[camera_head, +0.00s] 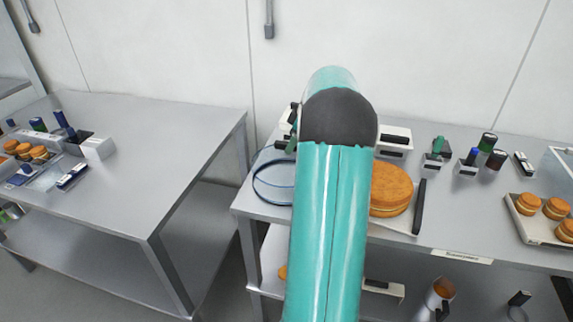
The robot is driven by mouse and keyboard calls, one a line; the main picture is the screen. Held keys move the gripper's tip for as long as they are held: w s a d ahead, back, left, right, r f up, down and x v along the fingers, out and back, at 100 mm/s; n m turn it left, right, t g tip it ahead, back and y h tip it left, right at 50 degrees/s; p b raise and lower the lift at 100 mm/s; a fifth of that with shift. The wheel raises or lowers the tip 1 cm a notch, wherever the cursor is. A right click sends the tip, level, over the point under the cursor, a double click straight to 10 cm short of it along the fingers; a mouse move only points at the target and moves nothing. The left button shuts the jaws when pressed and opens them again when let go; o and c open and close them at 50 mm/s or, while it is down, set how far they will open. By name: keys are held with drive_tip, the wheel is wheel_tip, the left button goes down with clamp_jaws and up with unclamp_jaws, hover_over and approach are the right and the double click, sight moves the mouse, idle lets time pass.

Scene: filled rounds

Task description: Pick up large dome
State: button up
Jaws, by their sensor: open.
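A blue-rimmed round thing (259,183) lies on the right table, left of my arm. It may be the large dome; its right side is hidden behind my arm, and I cannot tell its full shape. My teal arm with its dark joint reaches over the front of this table and fills the middle of the view.
The right table (460,218) holds a dark-handled tool (420,207), small holders with dark and green items (437,153), and a tray (527,223) of small filled rounds. A left table (160,135) stands across a gap. Its front right surface is clear.

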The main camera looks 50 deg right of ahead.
clamp_jaws()
drive_tip(key=shift+r, duration=0.15)
